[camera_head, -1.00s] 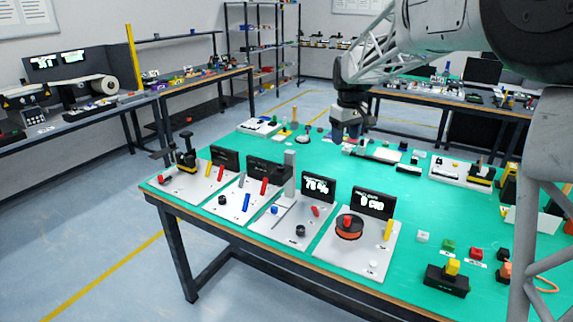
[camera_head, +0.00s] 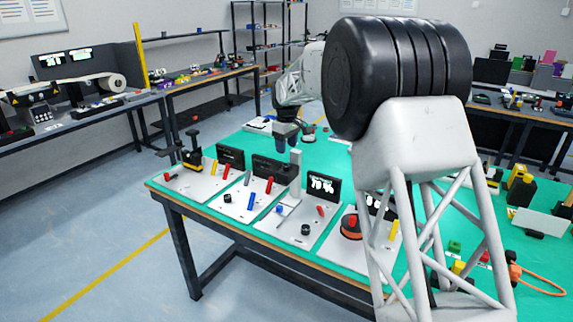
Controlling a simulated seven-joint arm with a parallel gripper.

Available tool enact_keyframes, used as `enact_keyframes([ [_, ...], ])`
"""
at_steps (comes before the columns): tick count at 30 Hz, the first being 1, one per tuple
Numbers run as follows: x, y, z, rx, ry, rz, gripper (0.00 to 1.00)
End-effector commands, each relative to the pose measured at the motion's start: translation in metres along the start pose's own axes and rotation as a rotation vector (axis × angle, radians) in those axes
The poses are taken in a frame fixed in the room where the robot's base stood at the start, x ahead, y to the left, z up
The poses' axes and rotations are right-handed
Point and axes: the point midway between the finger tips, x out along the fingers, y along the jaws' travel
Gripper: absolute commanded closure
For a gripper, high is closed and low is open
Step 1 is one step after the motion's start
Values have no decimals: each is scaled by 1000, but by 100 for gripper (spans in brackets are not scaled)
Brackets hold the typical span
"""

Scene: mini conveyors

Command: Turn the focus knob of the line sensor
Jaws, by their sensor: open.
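Several white panels with displays stand along the near left edge of the green table. The one with a display reading about 70 % (camera_head: 322,185) carries a black round knob (camera_head: 305,229), a red lever and a small blue part; I take it to be the line sensor, but its label is too small to read. A grey post (camera_head: 295,172) rises at its back. My gripper (camera_head: 287,148) is open and empty, pointing down behind and above the post's top, well apart from the knob.
The panels to the left carry red, yellow and blue levers (camera_head: 251,200). A black-and-yellow device (camera_head: 192,154) stands at the far left corner.

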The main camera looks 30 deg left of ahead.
Motion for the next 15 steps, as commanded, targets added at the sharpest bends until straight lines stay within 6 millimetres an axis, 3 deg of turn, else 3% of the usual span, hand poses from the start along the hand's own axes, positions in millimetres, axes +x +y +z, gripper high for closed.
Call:
enact_keyframes([
  [15, 5, 0, 0, 0, -1, -1, 43],
])
